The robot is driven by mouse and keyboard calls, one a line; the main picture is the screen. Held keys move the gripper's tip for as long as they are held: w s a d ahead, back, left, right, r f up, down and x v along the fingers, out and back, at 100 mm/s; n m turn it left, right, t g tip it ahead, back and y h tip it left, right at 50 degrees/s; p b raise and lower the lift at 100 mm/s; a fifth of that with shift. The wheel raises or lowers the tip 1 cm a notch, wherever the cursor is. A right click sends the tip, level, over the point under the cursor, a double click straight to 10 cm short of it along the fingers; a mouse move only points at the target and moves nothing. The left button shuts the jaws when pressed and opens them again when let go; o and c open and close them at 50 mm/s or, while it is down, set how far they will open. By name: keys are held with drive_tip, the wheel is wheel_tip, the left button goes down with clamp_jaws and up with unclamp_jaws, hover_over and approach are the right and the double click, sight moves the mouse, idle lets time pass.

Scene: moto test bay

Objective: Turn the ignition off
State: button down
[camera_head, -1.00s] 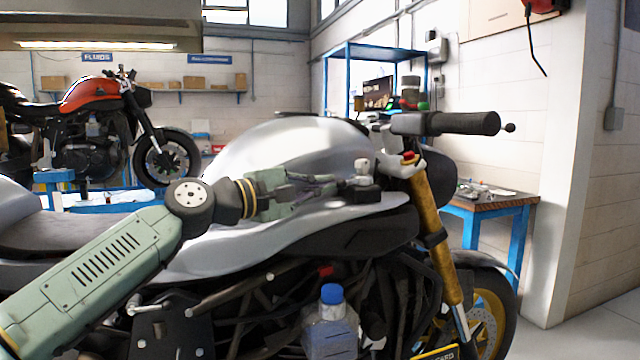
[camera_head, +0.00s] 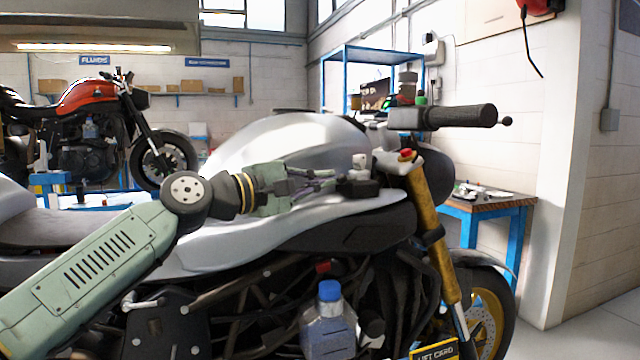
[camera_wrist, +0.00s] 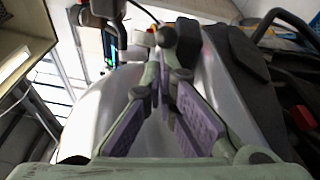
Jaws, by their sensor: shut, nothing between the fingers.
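The motorcycle's silver tank (camera_head: 290,145) fills the middle of the head view. In front of the tank is a small pale knob (camera_head: 360,162) on a black block (camera_head: 358,188); it looks like the ignition switch, but I cannot read its position. My gripper (camera_head: 332,175) is just left of the knob, with its fingers pointing at it. In the wrist view the fingertips (camera_wrist: 165,75) are together and empty.
A handlebar grip (camera_head: 462,118) and a small red switch (camera_head: 406,155) lie right of the knob. The gold fork tube (camera_head: 437,250) is below. A blue-capped bottle (camera_head: 328,318) stands low in front. A workbench (camera_head: 500,205) is behind at right.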

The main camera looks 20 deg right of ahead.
drive_tip(key=shift+s+d+b, duration=0.55)
drive_tip(key=shift+s+b, duration=0.3)
drive_tip(key=shift+b, duration=0.2)
drive_tip(key=shift+s+d+b, duration=0.5)
drive_tip(key=shift+s+b, duration=0.3)
drive_tip(key=shift+b, duration=0.25)
drive_tip(key=shift+s+d+b, duration=0.55)
drive_tip(key=shift+s+b, duration=0.3)
drive_tip(key=shift+b, duration=0.2)
drive_tip(key=shift+s+d+b, duration=0.4)
drive_tip(key=shift+d+b, duration=0.1)
drive_tip(key=shift+d, duration=0.15)
drive_tip(key=shift+s+d, duration=0.1)
drive_tip(key=shift+d, duration=0.15)
